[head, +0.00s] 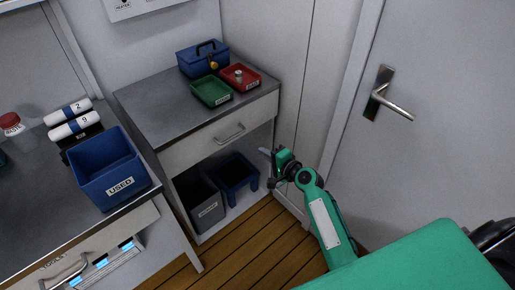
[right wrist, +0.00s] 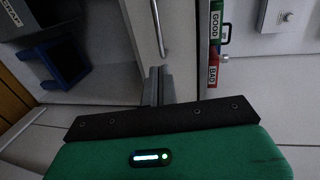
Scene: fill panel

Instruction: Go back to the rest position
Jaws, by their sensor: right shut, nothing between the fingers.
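My right arm, green with black joints, reaches in from the lower right in the head view. Its gripper (head: 266,152) hangs in front of the right side of the grey-topped cabinet (head: 150,100), beside the white wall panel. In the right wrist view the two gripper fingers (right wrist: 158,86) are together with nothing between them. My left gripper is not in view.
On the cabinet are a blue box with a padlock (head: 203,58), a green tray (head: 212,91) and a red tray (head: 241,78). A blue stool (head: 236,173) and grey bin (head: 201,205) stand below. A blue USED bin (head: 118,187) is left; a door handle (head: 388,104) is right.

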